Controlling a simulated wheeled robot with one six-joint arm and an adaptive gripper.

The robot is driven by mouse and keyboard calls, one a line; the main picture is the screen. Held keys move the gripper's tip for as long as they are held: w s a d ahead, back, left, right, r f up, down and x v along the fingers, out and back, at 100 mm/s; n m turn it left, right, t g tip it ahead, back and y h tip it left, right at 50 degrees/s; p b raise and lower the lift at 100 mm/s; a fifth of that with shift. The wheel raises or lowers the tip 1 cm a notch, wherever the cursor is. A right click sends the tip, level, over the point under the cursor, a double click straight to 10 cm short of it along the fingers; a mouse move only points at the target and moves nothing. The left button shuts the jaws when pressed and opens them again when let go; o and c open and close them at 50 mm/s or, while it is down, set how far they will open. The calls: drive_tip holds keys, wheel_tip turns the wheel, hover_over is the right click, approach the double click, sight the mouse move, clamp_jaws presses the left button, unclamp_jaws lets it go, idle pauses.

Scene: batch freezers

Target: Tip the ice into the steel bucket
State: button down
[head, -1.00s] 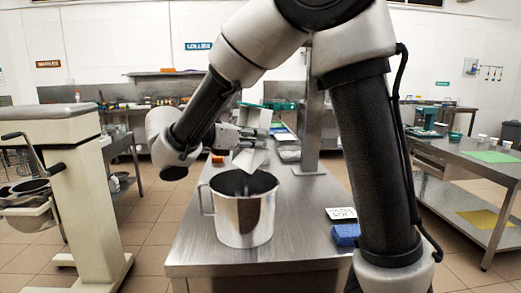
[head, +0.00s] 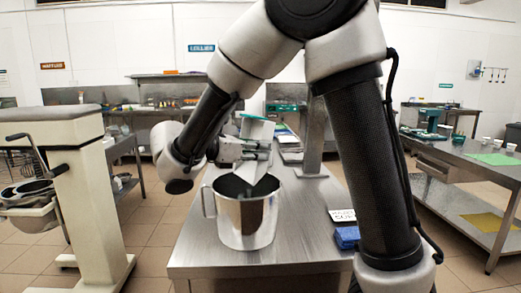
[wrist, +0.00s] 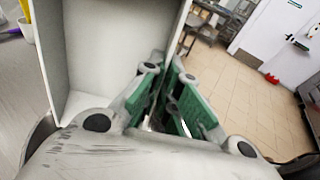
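The steel bucket (head: 247,222), a shiny pitcher-like vessel with a side handle, stands upright near the front of the steel table. Its inside looks dark. My gripper (head: 254,153) is just above and behind its far rim. It is shut on the wall of a pale, open-topped box (head: 262,130), which is tilted over the bucket. In the wrist view my gripper's green-padded fingers (wrist: 168,98) close at the right wall of the box (wrist: 110,55). The part of the box's inside that shows looks bare and white. I cannot make out any ice.
The steel table (head: 300,235) holds a blue block (head: 347,237) beside a lettered white card (head: 342,215), right of the bucket. A steel post (head: 314,140) rises behind. A beige mixer-like machine (head: 75,185) stands left. A side table (head: 470,155) stands right, with tiled floor between.

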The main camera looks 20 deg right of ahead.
sight(261, 118)
drive_tip(key=shift+r, duration=0.1)
wheel_tip(261, 118, up, 8)
drive_tip(key=g+y, duration=0.1)
drive_tip(key=y, duration=0.5)
drive_tip(key=g+y, duration=0.1)
drive_tip(key=y, duration=0.5)
drive_tip(key=shift+w+d+r+g+y, duration=0.15)
drive_tip(key=shift+r+g+y, duration=0.05)
drive_tip(key=shift+g+y, duration=0.1)
drive_tip(key=shift+r+y, duration=0.65)
drive_tip(key=shift+y, duration=0.35)
drive_tip(key=shift+r+g, duration=0.1)
drive_tip(key=shift+g, duration=0.2)
